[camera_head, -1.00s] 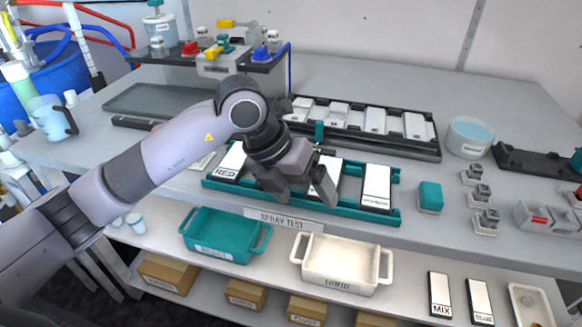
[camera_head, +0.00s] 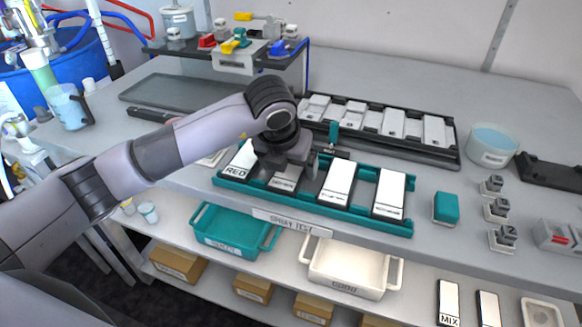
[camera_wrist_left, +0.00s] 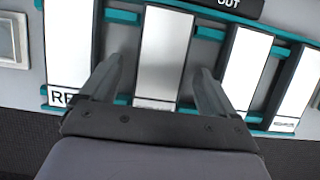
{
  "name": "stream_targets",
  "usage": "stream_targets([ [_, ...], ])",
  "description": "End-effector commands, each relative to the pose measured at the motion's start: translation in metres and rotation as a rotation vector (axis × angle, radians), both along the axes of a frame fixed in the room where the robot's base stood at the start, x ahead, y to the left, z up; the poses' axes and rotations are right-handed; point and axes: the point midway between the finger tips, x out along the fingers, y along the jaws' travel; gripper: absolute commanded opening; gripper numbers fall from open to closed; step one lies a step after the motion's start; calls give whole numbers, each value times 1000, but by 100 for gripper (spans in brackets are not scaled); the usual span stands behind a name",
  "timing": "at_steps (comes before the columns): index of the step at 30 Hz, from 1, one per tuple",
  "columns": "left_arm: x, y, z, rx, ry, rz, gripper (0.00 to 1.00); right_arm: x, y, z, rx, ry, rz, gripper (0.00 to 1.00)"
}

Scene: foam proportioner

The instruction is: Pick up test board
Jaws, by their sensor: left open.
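Several white test boards with dark edges stand in a teal rack (camera_head: 330,206) on the bench. The leftmost is labelled RED (camera_head: 240,161); two more, a third board (camera_head: 337,182) and a fourth board (camera_head: 389,193), stand to the right. My left gripper (camera_head: 290,166) is over the second board (camera_head: 284,182) and partly hides it. In the left wrist view the open fingers (camera_wrist_left: 160,84) lie on either side of that second board (camera_wrist_left: 164,52), with nothing clamped. I cannot tell how deep the fingertips reach. My right gripper is not in view.
Behind the rack is a black rack of white boards (camera_head: 394,121). A teal block (camera_head: 446,207) and small grey pieces stand to the right. Below the bench edge are a teal bin (camera_head: 232,231) and a white bin (camera_head: 347,267). A raised shelf (camera_head: 262,60) stands behind my arm.

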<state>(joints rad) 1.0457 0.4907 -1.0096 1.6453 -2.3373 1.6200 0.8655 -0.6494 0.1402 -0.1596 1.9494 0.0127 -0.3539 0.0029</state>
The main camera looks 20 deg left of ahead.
Motion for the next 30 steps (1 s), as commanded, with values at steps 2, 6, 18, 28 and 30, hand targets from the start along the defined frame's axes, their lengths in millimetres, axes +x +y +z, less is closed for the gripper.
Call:
stream_targets([
  [2, 0, 0, -1, 0, 0, 0, 89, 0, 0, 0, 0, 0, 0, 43],
  [6, 0, 0, -1, 0, 0, -1, 86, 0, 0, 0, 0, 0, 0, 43],
  [18, 0, 0, 0, -1, -1, 0, 28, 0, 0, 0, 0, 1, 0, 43],
  [28, 1, -1, 21, -2, -5, -2, 28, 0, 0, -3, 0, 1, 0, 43],
  [30, 1, 0, 33, -1, -6, -1, 28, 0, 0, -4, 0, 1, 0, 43],
])
